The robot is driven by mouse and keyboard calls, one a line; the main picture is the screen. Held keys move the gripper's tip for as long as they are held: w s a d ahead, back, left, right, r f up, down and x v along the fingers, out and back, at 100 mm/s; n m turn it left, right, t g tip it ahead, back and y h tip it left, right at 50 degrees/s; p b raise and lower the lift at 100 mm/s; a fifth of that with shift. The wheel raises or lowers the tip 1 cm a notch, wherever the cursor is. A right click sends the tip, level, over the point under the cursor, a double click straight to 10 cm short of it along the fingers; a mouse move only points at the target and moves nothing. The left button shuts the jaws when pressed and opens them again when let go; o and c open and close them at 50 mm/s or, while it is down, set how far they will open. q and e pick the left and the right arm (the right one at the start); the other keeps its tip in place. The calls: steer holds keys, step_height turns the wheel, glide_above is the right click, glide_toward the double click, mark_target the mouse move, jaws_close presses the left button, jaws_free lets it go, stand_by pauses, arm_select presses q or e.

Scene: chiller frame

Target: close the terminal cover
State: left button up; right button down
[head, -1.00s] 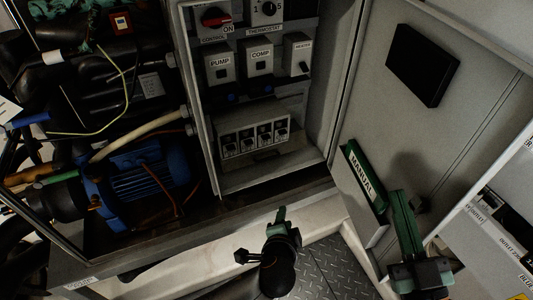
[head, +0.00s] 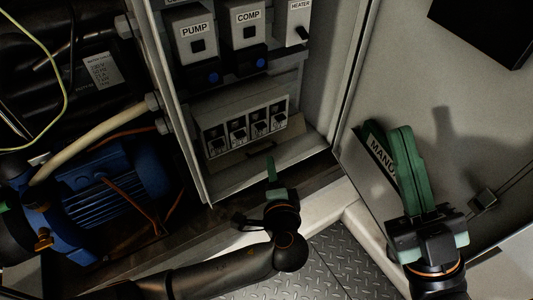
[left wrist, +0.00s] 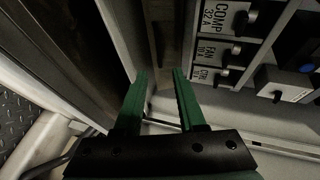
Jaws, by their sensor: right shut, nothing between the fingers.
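A pale terminal box (head: 275,97) with a row of labelled breakers (head: 246,126) sits low in the open control cabinet. A dark slot and lip show below the breakers; I cannot tell for sure which part is the terminal cover. My left gripper (head: 270,162) is just in front of and below this box. In the left wrist view its green fingers (left wrist: 160,76) are apart with nothing between them, beside the breakers (left wrist: 222,50). My right gripper (head: 393,132) is shut and empty, in front of the manual holder on the open door.
PUMP (head: 193,35) and COMP (head: 246,25) switch boxes are above the breakers. A blue motor (head: 105,190) and pipes fill the left. Tread-plate floor (head: 335,260) lies below.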

mark_target(261, 143)
arm_select(q)
steer(key=b+x, duration=0.2)
steer(key=x, duration=0.6)
steer(key=shift+w, duration=0.2)
jaws_close()
